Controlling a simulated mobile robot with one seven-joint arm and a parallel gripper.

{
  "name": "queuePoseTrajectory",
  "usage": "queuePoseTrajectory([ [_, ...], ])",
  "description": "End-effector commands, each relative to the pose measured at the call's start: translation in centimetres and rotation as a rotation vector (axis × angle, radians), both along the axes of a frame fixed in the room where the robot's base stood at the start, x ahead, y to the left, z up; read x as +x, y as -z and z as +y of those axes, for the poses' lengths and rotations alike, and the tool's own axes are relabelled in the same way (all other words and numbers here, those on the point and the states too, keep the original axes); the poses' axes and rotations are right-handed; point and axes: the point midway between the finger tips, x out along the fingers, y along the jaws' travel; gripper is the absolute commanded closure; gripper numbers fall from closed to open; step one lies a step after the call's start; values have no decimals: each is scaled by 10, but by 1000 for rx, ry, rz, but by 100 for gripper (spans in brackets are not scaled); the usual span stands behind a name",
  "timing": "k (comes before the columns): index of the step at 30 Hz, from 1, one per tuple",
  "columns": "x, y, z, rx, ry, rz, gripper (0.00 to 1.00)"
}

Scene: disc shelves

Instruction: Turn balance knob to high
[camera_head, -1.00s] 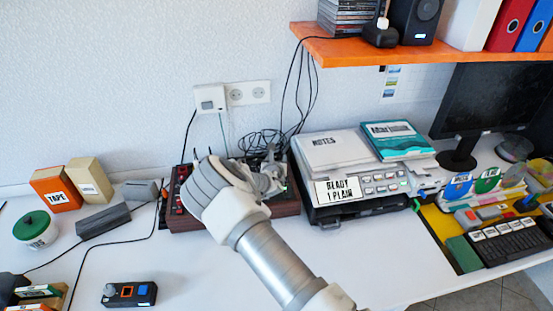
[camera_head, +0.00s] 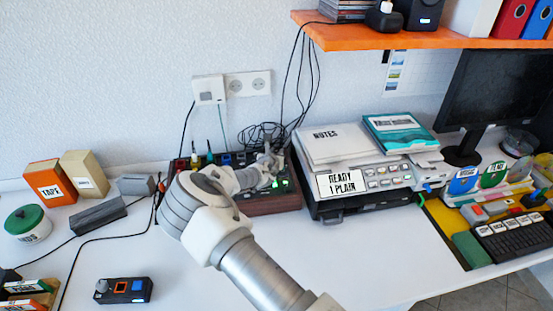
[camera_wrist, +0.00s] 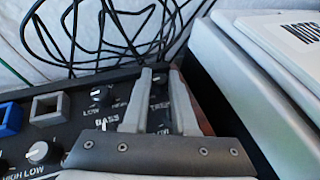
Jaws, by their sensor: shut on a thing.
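A dark control box with a reddish-brown front (camera_head: 268,204) stands against the wall, left of the printer. My gripper (camera_head: 268,165) reaches over its right end. In the wrist view my gripper (camera_wrist: 162,75) has its two fingers on either side of a dark knob (camera_wrist: 158,80), above a partly hidden label that seems to start with "TRE". A knob labelled BASS (camera_wrist: 101,93) sits left of the fingers, with LOW and HIGH marks. Another knob (camera_wrist: 38,152) is at lower left with HIGH and LOW marks. No balance label is readable, and the held knob's pointer is hidden.
The printer (camera_head: 343,184), with notes on top, stands close on the right. Black cables (camera_head: 262,133) lie behind the box. An orange shelf (camera_head: 420,40) hangs above right. The white table (camera_head: 180,265) has free room in front.

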Motion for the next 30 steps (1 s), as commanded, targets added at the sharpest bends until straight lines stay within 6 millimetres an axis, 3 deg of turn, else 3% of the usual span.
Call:
queuePoseTrajectory([
  [1,-1,6,-2,-3,15,1,100],
  [16,-1,-1,-1,5,43,-1,100],
  [17,-1,-1,-1,5,43,-1,69],
  [21,-1,-1,0,5,41,-2,44],
  [30,-1,-2,2,7,38,-3,44],
])
